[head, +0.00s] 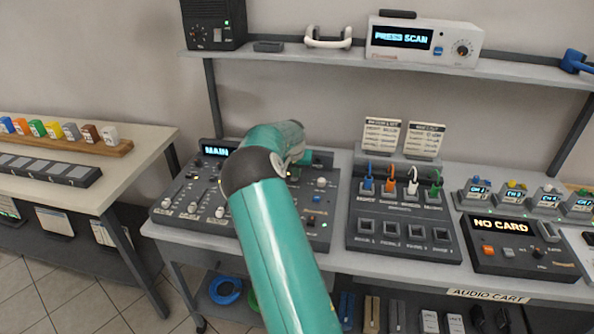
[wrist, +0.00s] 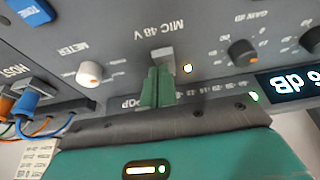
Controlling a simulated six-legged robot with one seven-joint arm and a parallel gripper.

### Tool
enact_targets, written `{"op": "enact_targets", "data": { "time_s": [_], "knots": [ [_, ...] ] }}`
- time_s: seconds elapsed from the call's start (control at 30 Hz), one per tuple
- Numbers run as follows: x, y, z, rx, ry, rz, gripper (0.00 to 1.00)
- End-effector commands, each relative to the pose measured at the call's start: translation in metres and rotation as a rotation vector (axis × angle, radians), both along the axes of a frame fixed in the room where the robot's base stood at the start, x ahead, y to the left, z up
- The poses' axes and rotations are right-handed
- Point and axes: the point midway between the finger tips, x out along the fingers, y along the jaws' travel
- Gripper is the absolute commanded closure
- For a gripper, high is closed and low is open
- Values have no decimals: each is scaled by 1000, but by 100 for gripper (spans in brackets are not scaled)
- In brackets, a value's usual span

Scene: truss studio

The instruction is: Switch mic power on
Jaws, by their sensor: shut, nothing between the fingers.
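The MIC 48 V switch (wrist: 162,60) is a grey lever on the dark panel in the wrist view, where its lettering is upside down.
A METER knob (wrist: 89,73) and a GAIN knob (wrist: 241,52) flank the switch. A patch panel (head: 402,255) with coloured plugs stands right of the console, then a NO CARD unit (head: 500,262). A shelf (head: 280,57) runs above the bench.

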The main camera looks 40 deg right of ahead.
Motion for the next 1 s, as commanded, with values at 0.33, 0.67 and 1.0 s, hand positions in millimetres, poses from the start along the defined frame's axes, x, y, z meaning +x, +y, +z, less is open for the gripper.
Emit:
{"op": "enact_targets", "data": {
  "time_s": [0.33,0.67,1.0],
  "knots": [
    [-1,2,0,1,-1,0,100],
    [-8,4,37,0,-5,1,100],
    [-11,5,111,-1,-4,3,100]
  ]
}}
